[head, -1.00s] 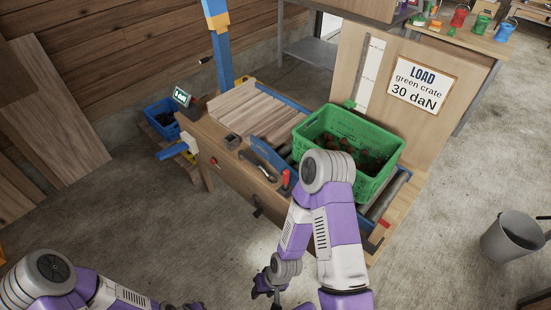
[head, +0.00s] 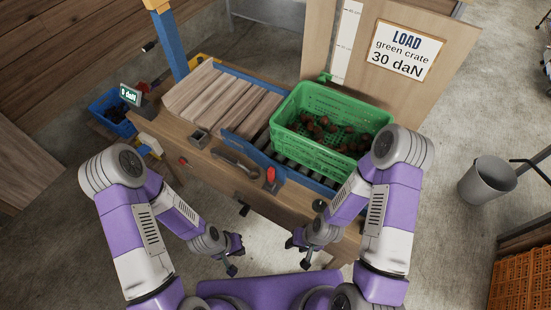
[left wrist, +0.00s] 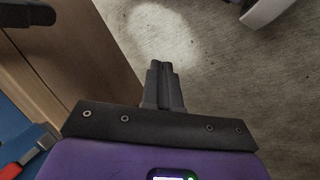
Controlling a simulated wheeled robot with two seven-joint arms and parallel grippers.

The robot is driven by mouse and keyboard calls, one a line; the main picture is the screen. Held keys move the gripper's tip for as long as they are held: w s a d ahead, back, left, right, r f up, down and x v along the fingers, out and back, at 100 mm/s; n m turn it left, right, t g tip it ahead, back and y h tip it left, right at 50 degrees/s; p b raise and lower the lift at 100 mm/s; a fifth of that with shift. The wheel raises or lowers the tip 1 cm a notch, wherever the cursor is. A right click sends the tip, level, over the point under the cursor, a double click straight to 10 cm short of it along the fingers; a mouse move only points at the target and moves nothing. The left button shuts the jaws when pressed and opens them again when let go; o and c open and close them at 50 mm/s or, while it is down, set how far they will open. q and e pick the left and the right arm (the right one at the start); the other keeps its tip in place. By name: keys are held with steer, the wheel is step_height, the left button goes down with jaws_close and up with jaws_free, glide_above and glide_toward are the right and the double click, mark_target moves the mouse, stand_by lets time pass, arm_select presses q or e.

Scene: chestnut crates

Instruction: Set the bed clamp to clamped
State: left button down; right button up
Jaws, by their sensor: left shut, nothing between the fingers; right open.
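A red-handled lever (head: 271,176), which looks like the bed clamp, stands on the front of the wooden bench beside the blue rail. Its handle points up; I cannot tell its set position. Part of a red handle also shows at the lower left in the left wrist view (left wrist: 10,170). My left gripper (head: 235,264) is in front of the bench, below the lever and apart from it; its fingers are shut and empty in the left wrist view (left wrist: 163,84). My right gripper (head: 300,258) is open and empty, also in front of the bench and apart from the lever.
A green crate (head: 320,153) holding brown chestnuts stands on the bench's rollers, behind the lever. Wooden slats (head: 222,97) lie left of it. A display (head: 130,93) reads 0 daN. A red button (head: 183,161) sits on the bench front. A grey bucket (head: 487,182) stands right.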

mark_target(271, 177)
arm_select(q)
steer(key=shift+s+a, duration=0.1)
steer(key=shift+s, duration=0.1)
steer(key=w+d+r+m+h+p, duration=0.2)
steer(key=w+r+m, duration=0.45)
steer(key=w, duration=0.75)
steer(key=w+a+r+m+p, duration=0.1)
steer(key=w+r+m, duration=0.1)
steer(key=w+r, duration=0.3)
steer(key=w+a+r+m+h+p, duration=0.1)
steer(key=w+r, duration=0.4)
steer(key=r, duration=0.7)
steer(key=shift+r+m, duration=0.15)
steer(key=shift+m, duration=0.6)
steer(key=s+d+f+b, duration=0.1)
steer(key=s+d+f, duration=0.1)
steer(key=d+f, duration=0.6)
steer(key=shift+d, duration=0.6)
